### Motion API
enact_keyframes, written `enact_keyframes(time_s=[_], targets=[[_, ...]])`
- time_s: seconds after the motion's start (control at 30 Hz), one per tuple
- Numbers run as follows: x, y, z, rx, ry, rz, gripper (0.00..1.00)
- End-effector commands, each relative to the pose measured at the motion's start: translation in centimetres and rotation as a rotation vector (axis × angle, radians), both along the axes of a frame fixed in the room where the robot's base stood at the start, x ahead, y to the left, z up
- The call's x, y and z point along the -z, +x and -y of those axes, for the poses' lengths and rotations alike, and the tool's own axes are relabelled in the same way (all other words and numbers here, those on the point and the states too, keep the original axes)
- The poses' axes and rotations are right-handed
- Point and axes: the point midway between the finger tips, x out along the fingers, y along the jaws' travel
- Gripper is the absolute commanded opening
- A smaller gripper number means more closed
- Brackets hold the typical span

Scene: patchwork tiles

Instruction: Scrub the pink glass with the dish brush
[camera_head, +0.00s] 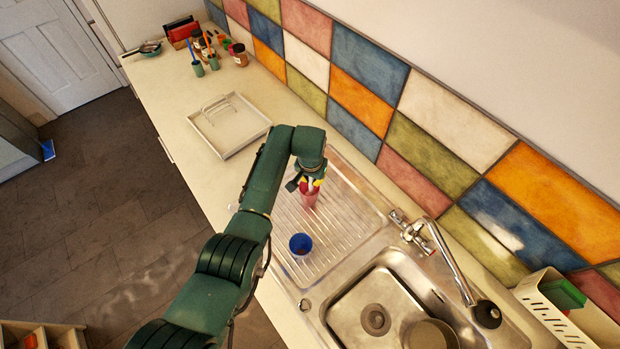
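The pink glass (309,201) stands on the ribbed drainboard (345,215) of the sink, directly under my gripper (308,186). My gripper points down, with its fingertips at or just above the glass's rim; I cannot tell whether they touch it. Small yellow, red and white parts show between and around the fingers. I cannot tell whether these belong to the gripper or to a held brush. I cannot clearly make out the dish brush. The opening between the fingers is too small to judge.
A blue cup (300,243) stands on the drainboard nearer the basin. The faucet (440,250) and a grey pot (432,334) in the basin are at right. A white rack (548,308) holds a green item (563,293). A white tray (229,125) and several holders and jars stand further back.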

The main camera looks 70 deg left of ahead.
Motion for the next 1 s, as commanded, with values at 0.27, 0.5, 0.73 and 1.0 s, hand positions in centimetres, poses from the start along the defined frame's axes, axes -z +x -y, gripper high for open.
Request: enact_keyframes(time_s=[0.27,0.5,0.73,1.0], targets=[[0.21,-0.68,-0.24,0.0,0.001,-0.001,0.0],[-0.06,-0.6,-0.13,-0.002,-0.001,-0.002,0.0],[0.15,-0.11,-0.02,0.0,0.0,0.0,0.0],[0.21,-0.51,-0.19,0.0,-0.001,-0.001,0.0]])
